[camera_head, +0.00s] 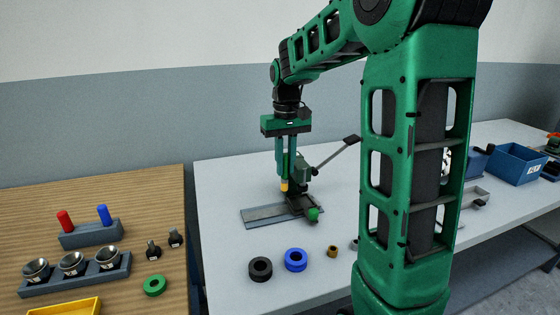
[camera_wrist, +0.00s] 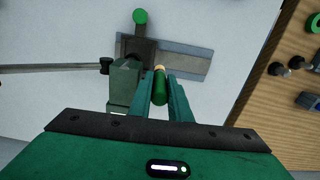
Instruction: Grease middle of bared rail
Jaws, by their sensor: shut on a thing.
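My gripper (camera_head: 285,172) points down and is shut on a green stick (camera_wrist: 160,90) with a pale tip. In the head view the tip shows yellow, above the back edge of the rail. The rail (camera_head: 262,214) is a flat grey strip on a grey base plate on the white table; its left stretch is bare. It also shows in the wrist view (camera_wrist: 188,62). A dark carriage (camera_head: 300,204) with a green knob (camera_head: 314,213) covers the rail's right part. I cannot tell whether the tip touches the rail.
A green machine head with a long lever (camera_head: 336,150) stands close right of my gripper. Black (camera_head: 260,268) and blue (camera_head: 296,260) rings lie in front. A wooden table (camera_head: 130,183) at left holds cups, pegs and a green ring. A blue bin (camera_head: 517,165) stands far right.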

